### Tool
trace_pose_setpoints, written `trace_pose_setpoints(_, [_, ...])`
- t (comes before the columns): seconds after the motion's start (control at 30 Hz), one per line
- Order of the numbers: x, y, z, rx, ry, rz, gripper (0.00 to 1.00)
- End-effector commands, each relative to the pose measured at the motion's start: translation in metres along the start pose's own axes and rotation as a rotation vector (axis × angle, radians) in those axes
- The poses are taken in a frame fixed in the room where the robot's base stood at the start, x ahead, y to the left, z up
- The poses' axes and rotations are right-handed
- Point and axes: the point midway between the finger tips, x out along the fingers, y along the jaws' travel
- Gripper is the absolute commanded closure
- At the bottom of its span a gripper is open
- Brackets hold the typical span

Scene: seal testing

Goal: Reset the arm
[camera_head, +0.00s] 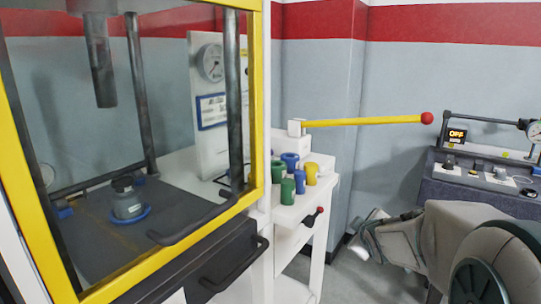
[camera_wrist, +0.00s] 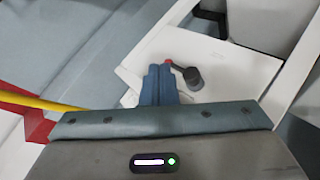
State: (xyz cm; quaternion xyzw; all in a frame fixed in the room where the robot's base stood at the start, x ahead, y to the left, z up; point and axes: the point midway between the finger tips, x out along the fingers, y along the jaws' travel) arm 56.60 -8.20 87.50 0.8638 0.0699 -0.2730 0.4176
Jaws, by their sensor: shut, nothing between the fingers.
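My arm (camera_head: 450,240) reaches in from the lower right in the head view, with its grey links in front of the floor and wall. My gripper's fingers are not clear in that view. In the wrist view my gripper (camera_wrist: 160,69) shows two blue-grey fingers shut together with nothing between them. A small lever with a red tip and dark round end (camera_wrist: 188,75) appears just past the fingertips over a white surface; contact cannot be told. In the head view a small red-knobbed lever (camera_head: 314,217) sits on the white stand's front.
A yellow bar with a red ball end (camera_head: 365,122) sticks out above the white stand. Green, blue and yellow cylinders (camera_head: 287,190) stand on it. A yellow-framed press (camera_head: 262,100) with a closed clear front fills the left. A console (camera_head: 485,180) reading OFF is at right.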

Motion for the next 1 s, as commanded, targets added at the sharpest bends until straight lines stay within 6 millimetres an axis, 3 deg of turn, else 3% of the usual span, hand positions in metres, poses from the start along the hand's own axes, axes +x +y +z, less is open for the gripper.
trace_pose_setpoints(0.03, [-0.028,0.011,-0.012,0.051,-0.035,-0.020,1.00])
trace_pose_setpoints(0.2, [-0.095,0.008,-0.015,0.251,-0.185,-0.104,1.00])
trace_pose_setpoints(0.6, [-0.260,-0.026,-0.026,0.678,-0.532,-0.328,1.00])
trace_pose_setpoints(0.8, [-0.306,-0.042,-0.026,0.782,-0.644,-0.401,1.00])
trace_pose_setpoints(1.0, [-0.315,-0.049,-0.024,0.803,-0.673,-0.418,1.00])
